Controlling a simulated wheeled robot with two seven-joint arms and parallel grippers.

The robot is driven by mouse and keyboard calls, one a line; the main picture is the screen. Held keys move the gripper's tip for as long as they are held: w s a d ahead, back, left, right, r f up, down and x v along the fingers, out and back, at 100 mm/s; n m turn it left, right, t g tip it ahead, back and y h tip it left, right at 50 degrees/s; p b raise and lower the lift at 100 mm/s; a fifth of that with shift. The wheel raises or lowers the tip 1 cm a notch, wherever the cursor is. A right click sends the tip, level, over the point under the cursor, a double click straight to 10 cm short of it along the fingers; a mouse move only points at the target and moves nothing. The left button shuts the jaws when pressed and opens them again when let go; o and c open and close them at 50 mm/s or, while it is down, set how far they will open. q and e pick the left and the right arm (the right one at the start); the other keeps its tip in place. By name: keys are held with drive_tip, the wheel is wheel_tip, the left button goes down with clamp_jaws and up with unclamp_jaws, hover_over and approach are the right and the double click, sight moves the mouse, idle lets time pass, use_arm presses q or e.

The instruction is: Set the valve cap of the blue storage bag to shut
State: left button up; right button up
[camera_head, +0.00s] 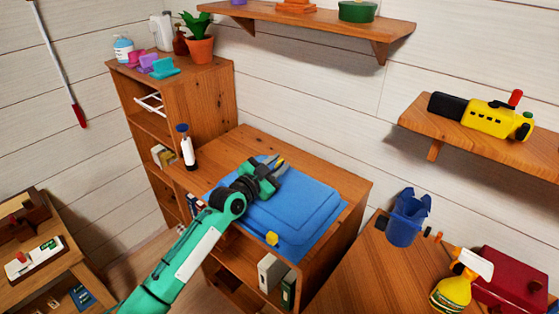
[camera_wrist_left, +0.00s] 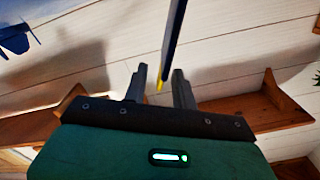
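The blue storage bag (camera_head: 300,212) lies flat on top of the wooden cabinet. A small yellow part (camera_head: 272,238), which looks like the valve cap, sits near its front edge; I cannot tell its setting. My left gripper (camera_head: 280,163) is over the bag's back left part, away from that yellow part. In the left wrist view its two dark fingers (camera_wrist_left: 160,88) stand apart, open. A thin dark blue strip (camera_wrist_left: 172,40) with a yellow tip shows between them; I cannot tell whether it is the bag's edge or whether the fingers touch it. My right gripper is not in view.
A dark-capped white bottle (camera_head: 186,147) stands near the cabinet's back left corner, by the taller bookcase (camera_head: 215,95). At right a table holds a blue bucket (camera_head: 405,220), a yellow spray bottle (camera_head: 452,292) and a red box (camera_head: 510,278). Wall shelves (camera_head: 340,28) hang above.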

use_arm(q)
drive_tip(key=shift+w+d, duration=0.3)
drive_tip(key=shift+w, duration=0.1)
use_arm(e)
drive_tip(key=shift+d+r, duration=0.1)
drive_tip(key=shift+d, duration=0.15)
use_arm(q)
clamp_jaws()
drive_tip(key=shift+w, duration=0.1)
